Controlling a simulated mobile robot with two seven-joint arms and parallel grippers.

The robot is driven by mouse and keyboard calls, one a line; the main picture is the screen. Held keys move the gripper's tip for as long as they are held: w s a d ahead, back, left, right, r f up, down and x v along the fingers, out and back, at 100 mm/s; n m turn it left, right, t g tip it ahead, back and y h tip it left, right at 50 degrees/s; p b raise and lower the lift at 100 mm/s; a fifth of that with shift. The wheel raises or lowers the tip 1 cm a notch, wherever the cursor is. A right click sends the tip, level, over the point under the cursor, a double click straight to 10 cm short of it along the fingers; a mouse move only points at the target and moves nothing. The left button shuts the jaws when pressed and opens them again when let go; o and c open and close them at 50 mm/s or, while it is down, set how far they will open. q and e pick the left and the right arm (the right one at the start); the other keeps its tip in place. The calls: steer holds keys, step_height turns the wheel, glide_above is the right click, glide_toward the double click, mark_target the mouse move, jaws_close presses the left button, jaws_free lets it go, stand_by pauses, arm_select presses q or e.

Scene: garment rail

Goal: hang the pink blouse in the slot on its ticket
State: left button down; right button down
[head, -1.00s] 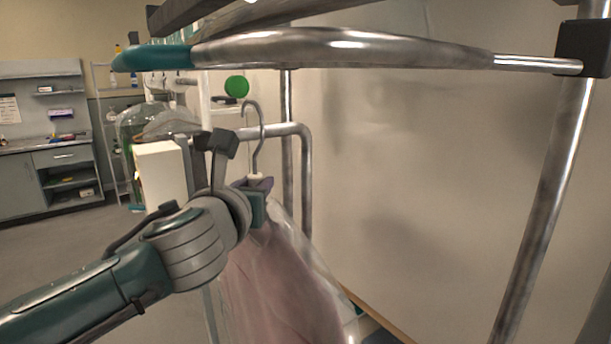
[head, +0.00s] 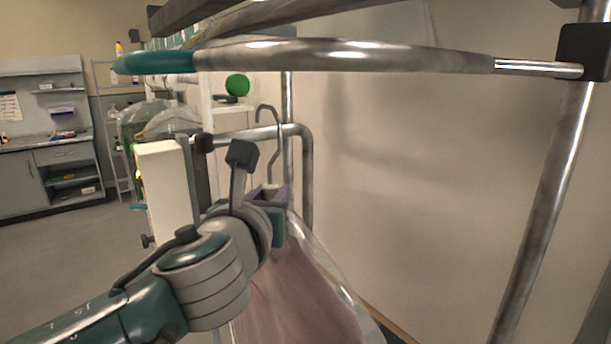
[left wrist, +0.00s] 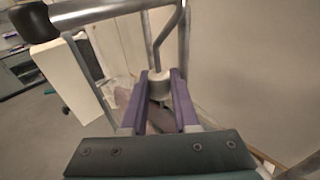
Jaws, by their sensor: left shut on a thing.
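The pink blouse (head: 300,300) hangs below my left gripper (head: 278,196) in a clear cover, on a hanger with a grey hook (head: 267,125). The gripper's purple fingers (left wrist: 160,102) are shut on the hanger at its pale neck (left wrist: 161,88), with the hook rising above. In the head view the hook's top is near a metal rail (head: 255,134); I cannot tell whether they touch. A little of the garment shows between the fingers in the left wrist view. No ticket can be read. My right gripper is out of view.
A large metal rail (head: 340,56) with a teal end crosses close in front at the top, joined to an upright post (head: 540,200) at right. A white box (head: 165,190) stands left of the gripper. A green ball (head: 238,85) is behind. Bagged garments (head: 165,122) hang farther back.

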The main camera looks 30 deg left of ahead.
arm_select(q)
steer(key=shift+s+d, duration=0.35)
steer(key=shift+d, duration=0.4)
steer(key=shift+s+d, duration=0.3)
steer(key=shift+d, duration=0.45)
